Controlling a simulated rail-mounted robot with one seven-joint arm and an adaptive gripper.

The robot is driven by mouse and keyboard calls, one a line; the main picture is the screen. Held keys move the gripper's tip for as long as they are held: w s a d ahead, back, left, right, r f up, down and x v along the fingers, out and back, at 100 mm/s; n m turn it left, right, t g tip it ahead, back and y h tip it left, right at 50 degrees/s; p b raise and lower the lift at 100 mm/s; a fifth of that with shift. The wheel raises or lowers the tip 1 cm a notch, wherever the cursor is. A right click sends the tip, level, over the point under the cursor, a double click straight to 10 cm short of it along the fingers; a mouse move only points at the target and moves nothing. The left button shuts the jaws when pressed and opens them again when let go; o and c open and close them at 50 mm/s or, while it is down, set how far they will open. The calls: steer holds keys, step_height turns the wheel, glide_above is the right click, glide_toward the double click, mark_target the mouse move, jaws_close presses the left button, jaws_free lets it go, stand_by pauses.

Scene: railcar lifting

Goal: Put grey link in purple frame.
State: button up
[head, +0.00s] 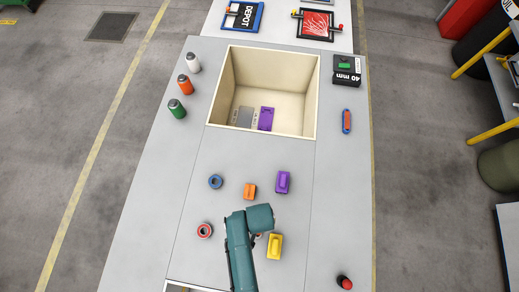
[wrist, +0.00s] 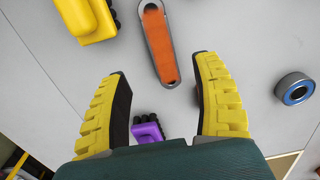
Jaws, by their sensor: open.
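My gripper (wrist: 161,75) is open, its two yellow-padded fingers apart and nothing held between them. In the wrist view, a grey link (wrist: 168,76) with an orange centre lies on the table ahead of the fingertips, roughly in line with the gap. In the head view my arm and gripper (head: 260,217) cover most of that spot. A purple panel (head: 266,119), possibly the purple frame, stands in the cream box, beside a grey panel (head: 245,117); its details are too small to tell.
Around my gripper are a yellow block (head: 275,246), a purple block (head: 283,182), an orange piece (head: 250,191), a blue ring (head: 215,182) and a red ring (head: 205,230). The cream box (head: 318,90) has raised walls. Three bottles (head: 185,85) stand left; a blue-and-orange link (head: 346,121) lies right.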

step_height(320, 180, down, 8)
steer(key=shift+a+b, duration=0.15)
steer(key=shift+b, duration=0.35)
steer(key=shift+r, duration=0.1)
jaws_close()
